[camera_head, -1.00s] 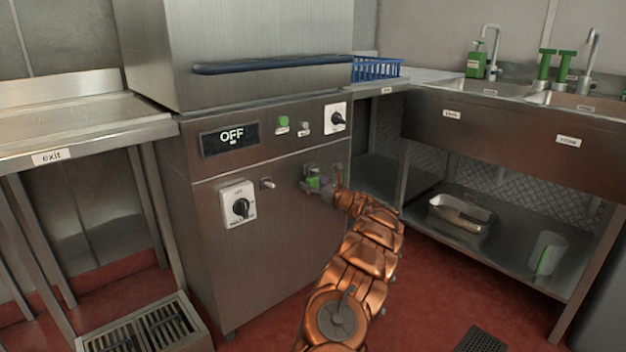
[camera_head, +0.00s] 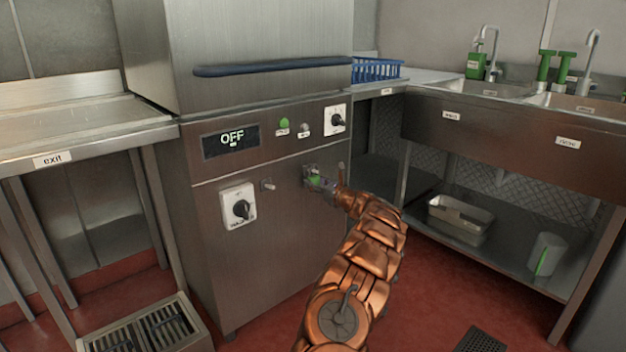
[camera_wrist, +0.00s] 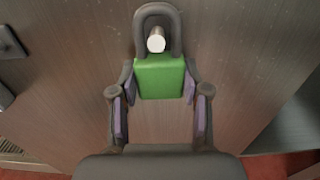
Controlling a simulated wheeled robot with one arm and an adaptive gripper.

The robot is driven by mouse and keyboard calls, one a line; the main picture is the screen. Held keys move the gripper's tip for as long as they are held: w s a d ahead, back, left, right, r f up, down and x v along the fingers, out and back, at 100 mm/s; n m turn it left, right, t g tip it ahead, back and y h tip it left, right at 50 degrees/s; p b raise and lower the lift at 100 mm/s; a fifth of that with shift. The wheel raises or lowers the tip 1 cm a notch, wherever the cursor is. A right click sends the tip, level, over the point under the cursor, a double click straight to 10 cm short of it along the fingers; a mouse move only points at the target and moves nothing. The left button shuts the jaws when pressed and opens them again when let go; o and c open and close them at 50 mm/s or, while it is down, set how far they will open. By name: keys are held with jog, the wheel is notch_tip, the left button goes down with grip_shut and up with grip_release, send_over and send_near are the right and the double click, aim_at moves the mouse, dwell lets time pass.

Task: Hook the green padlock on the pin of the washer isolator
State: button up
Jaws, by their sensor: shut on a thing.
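The green padlock (camera_wrist: 160,77) is between my gripper's two purple-padded fingers (camera_wrist: 160,92), which are shut on its body. Its grey shackle (camera_wrist: 173,22) points up. A pin with a pale round end (camera_wrist: 156,41) shows inside the shackle loop; how deep it passes through I cannot tell. In the head view the padlock (camera_head: 315,181) and my gripper (camera_head: 322,184) are close to the machine front, right of the washer isolator (camera_head: 239,207), a white plate with a black knob. A separate bare pin (camera_head: 268,185) sticks out just right of that isolator.
The machine's blue handle bar (camera_head: 270,66) and OFF display (camera_head: 231,140) are above. Another small peg (camera_head: 341,168) is right of my gripper. A counter (camera_head: 75,128) stands left; a sink unit (camera_head: 500,135) with a lower shelf stands right.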

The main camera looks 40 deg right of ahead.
aim_at(316, 182)
jog(key=shift+s+r, duration=0.1)
jog(key=shift+r, duration=0.05)
jog(key=shift+s+p, duration=0.35)
jog(key=shift+s, duration=1.85)
jog(key=shift+s+a, duration=0.1)
jog(key=shift+s, duration=0.45)
jog(key=shift+r, duration=0.1)
